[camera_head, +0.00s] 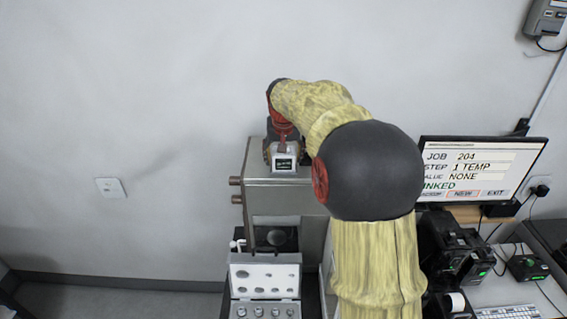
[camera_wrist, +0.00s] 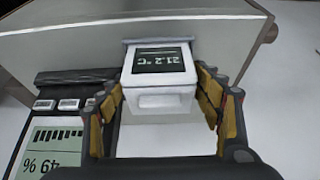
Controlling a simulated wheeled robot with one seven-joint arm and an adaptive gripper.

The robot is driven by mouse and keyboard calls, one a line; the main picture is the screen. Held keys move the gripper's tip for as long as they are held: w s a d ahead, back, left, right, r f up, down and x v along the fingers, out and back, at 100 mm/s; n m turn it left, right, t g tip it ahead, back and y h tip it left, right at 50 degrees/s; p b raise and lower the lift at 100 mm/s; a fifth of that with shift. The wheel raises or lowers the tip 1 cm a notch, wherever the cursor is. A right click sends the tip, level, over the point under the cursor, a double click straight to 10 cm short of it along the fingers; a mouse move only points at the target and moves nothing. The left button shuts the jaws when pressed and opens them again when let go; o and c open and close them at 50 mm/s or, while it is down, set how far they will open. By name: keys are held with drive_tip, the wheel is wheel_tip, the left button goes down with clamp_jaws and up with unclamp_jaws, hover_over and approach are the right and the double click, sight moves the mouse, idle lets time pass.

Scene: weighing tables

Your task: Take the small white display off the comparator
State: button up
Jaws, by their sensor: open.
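The small white display (camera_head: 285,164) sits at the top of the comparator (camera_head: 283,198), a grey metal box against the wall. In the wrist view the display (camera_wrist: 160,98) shows a dark screen reading 21.2 °C, upside down, with the comparator's grey surface (camera_wrist: 75,52) behind it. My gripper (camera_head: 281,150) is at the display, seen from behind in the head view. In the wrist view my open gripper (camera_wrist: 160,84) has one padded finger on each side of the display, with a visible gap at the right. Contact at the left finger is unclear.
An open weight case (camera_head: 265,290) stands below the comparator. A monitor (camera_head: 480,170) and black printer (camera_head: 455,250) are right of my arm.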

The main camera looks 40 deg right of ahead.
drive_tip(key=shift+c, duration=0.4)
drive_tip(key=shift+r, duration=0.1)
drive_tip(key=c, duration=1)
